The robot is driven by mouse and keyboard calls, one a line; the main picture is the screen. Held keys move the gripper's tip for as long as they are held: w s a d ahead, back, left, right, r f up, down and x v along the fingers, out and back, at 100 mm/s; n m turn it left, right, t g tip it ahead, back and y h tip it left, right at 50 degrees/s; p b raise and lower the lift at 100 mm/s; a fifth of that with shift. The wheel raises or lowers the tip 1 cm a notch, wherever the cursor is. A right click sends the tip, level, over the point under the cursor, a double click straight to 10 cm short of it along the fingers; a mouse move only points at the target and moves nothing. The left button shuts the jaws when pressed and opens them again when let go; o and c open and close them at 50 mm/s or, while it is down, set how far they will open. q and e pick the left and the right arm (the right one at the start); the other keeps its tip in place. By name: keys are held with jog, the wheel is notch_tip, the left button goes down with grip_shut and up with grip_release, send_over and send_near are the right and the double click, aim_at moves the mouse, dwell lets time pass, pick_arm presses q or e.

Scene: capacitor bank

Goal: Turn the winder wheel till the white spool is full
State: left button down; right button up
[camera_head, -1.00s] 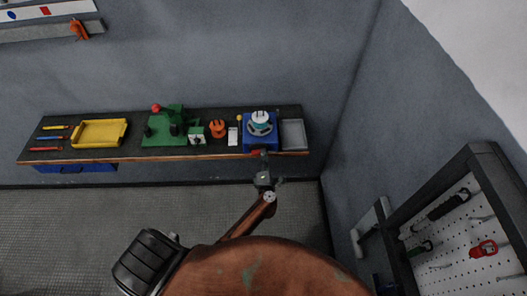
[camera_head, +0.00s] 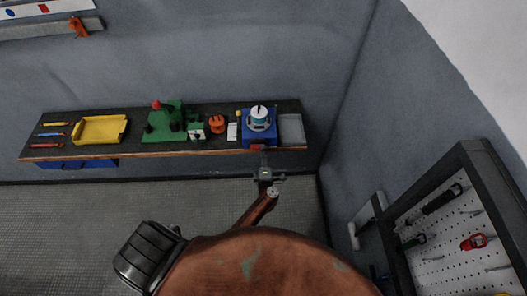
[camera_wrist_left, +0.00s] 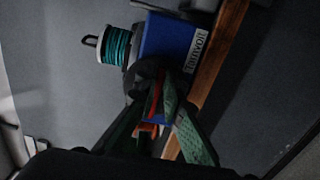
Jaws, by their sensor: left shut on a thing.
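The blue winder (camera_head: 248,140) stands near the right end of the bench; its side and white label show in the left wrist view (camera_wrist_left: 170,42). The spool (camera_head: 259,113) sits on top with a white end; teal wire is wound on it in the left wrist view (camera_wrist_left: 117,46). A dark round part (camera_wrist_left: 146,74), perhaps the winder wheel, is partly hidden at the fingertips. My left gripper (camera_wrist_left: 164,85) is shut on a red part (camera_wrist_left: 154,98) at the winder's front; its body shows below the bench edge in the head view (camera_head: 265,160). My right gripper is out of view.
On the bench are a grey tray (camera_head: 291,130), an orange part (camera_head: 217,124), a green fixture (camera_head: 163,131) and a yellow tray (camera_head: 100,138). A pegboard (camera_head: 450,240) with tools stands at the right. The floor before the bench is clear.

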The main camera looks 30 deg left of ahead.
pick_arm(q)
jog(key=c, duration=2)
grip_release()
jog(key=shift+c, duration=0.2)
jog(key=v, duration=0.7)
jog(key=shift+s, duration=0.25)
jog(key=shift+d, duration=0.15)
